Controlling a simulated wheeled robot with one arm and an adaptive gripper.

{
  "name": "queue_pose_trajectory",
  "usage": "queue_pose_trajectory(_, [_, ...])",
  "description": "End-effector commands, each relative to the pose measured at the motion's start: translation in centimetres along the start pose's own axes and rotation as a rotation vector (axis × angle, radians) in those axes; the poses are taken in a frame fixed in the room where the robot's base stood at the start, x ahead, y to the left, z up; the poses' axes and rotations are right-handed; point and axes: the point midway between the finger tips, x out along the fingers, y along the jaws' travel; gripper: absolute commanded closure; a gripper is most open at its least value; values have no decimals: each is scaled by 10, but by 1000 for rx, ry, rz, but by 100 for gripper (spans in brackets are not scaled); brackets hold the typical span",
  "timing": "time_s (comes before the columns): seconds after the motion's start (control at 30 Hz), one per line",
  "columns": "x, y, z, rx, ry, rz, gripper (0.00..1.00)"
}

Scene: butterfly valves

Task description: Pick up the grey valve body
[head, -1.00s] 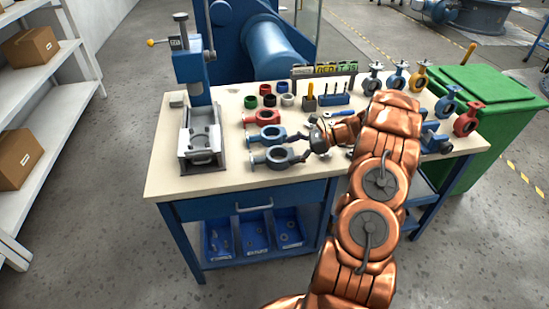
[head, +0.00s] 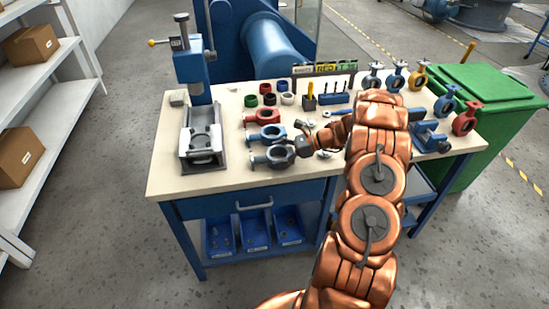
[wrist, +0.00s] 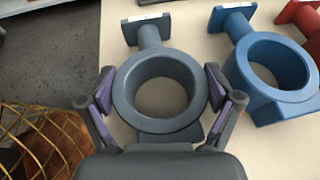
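The grey valve body (head: 270,157) lies flat on the workbench, at the front of a row with a blue and a red one. In the wrist view the grey valve body (wrist: 122,92) shows as a ring with a stem pointing away from me. My gripper (wrist: 160,76) has its purple-padded fingers spread, one on each side of the ring, with narrow gaps that are hard to judge. In the head view my gripper (head: 298,148) is low at the valve's right side, and its fingertips are partly hidden.
The blue valve body (head: 267,135) lies close behind, right of the grey one in the wrist view (wrist: 265,70); the red one (head: 262,117) is farther back. A press with a grey fixture (head: 203,150) stands left. A yellow mesh (wrist: 40,140) shows lower left in the wrist view.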

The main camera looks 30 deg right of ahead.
Motion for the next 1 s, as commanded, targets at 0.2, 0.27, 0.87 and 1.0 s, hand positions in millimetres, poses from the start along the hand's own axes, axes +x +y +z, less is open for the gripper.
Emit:
queue_pose_trajectory(0.2, [0,0,0,0,0,1,51])
queue_pose_trajectory(0.27, [0,0,0,0,0,1,57])
queue_pose_trajectory(0.87, [-3,-1,8,-2,-1,0,74])
queue_pose_trajectory(1.0, [-8,-1,20,-5,-1,-1,74])
